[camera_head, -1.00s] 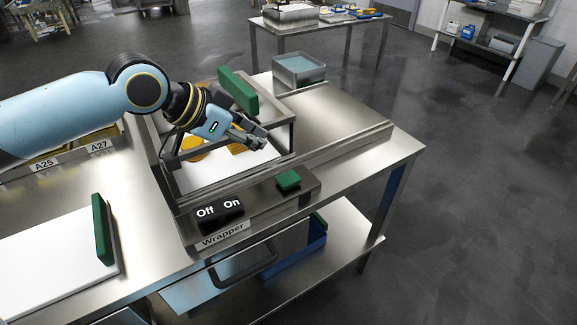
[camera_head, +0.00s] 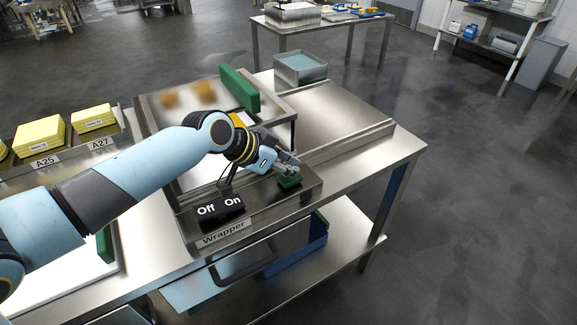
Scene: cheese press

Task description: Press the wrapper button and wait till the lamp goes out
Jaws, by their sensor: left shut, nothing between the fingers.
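The wrapper (camera_head: 190,232) is a steel machine on the table, with a "Wrapper" label on its front. Its black Off/On switch (camera_head: 219,209) sits on the front panel. A green button (camera_head: 290,181) sits to the right of the switch. My left gripper (camera_head: 294,168) is shut and empty, its fingertips right at the green button's top; I cannot tell whether they touch it. No lit lamp can be made out. My right gripper is not in view.
Yellow cheese blocks (camera_head: 40,134) lie at the left by labels A25 and A27. The steel surface right of the wrapper (camera_head: 345,120) is clear.

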